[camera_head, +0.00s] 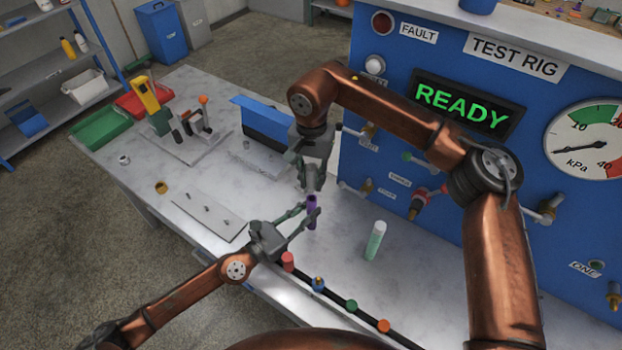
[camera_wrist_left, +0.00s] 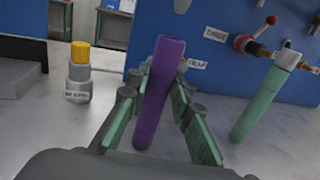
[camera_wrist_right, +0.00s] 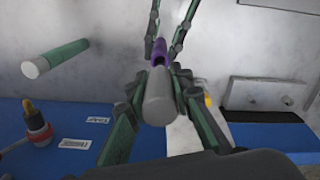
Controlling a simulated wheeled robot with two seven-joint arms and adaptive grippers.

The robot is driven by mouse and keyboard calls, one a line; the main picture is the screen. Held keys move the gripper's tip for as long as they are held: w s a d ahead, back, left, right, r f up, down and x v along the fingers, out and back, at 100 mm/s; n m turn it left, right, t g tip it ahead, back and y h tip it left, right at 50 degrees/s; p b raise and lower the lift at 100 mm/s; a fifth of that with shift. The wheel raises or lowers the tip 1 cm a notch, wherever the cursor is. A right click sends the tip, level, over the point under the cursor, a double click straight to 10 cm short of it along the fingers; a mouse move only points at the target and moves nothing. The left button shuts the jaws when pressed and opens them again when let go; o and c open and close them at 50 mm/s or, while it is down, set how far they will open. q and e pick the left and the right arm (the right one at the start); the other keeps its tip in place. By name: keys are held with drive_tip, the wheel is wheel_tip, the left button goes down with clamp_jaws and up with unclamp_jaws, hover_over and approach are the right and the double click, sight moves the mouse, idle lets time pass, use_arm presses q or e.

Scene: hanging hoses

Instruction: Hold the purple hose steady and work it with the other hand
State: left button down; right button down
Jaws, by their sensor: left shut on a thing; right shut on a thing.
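The purple hose (camera_head: 311,212) stands roughly upright above the table in the head view. My left gripper (camera_head: 297,214) is shut around it from the left. In the left wrist view the hose (camera_wrist_left: 160,90) leans slightly between the fingers of the left gripper (camera_wrist_left: 158,112). My right gripper (camera_head: 312,186) is directly above the hose. In the right wrist view the right gripper (camera_wrist_right: 155,108) is shut on a grey cylindrical piece (camera_wrist_right: 158,100) at the hose's upper end. The purple part (camera_wrist_right: 158,54) shows beyond it. I cannot tell whether the grey piece is fixed to the hose.
A pale green hose (camera_head: 375,240) with a white end stands to the right. Red, blue, green and orange pieces (camera_head: 351,306) line a dark strip in front. The blue test rig (camera_head: 400,70) with protruding fittings stands behind. A metal plate (camera_head: 208,215) lies left.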

sight(312, 167)
drive_tip(key=shift+r, duration=1.5)
use_arm(q)
drive_tip(key=c, duration=1.6)
unclamp_jaws()
drive_tip(key=v, duration=1.2)
drive_tip(key=shift+r, duration=0.1)
